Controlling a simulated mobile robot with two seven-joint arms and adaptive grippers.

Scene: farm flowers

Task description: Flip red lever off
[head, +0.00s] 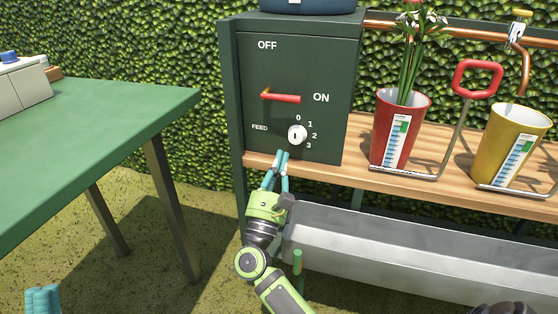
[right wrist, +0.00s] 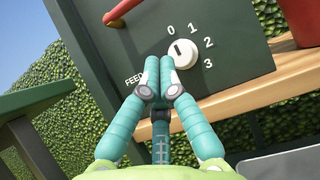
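The red lever (head: 285,98) is on the front of a dark green control box (head: 270,70). It lies nearly level, its red handle pointing right toward the ON mark, with OFF written above. In the right wrist view the lever (right wrist: 122,11) is at the top left, partly cut off. My right gripper (head: 283,156) is below the lever and the white feed dial (head: 297,134). Its teal fingers are together with nothing visible between them; the tips (right wrist: 160,62) appear close to the dial in the wrist view. My left gripper (head: 42,298) shows only partly at the bottom left.
A wooden shelf (head: 458,145) carries a red pot (head: 390,150) with white flowers and a yellow pot (head: 495,130), right of the box. A grey trough (head: 400,250) runs below. A green table (head: 90,130) stands at left. Open space lies in front of the box.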

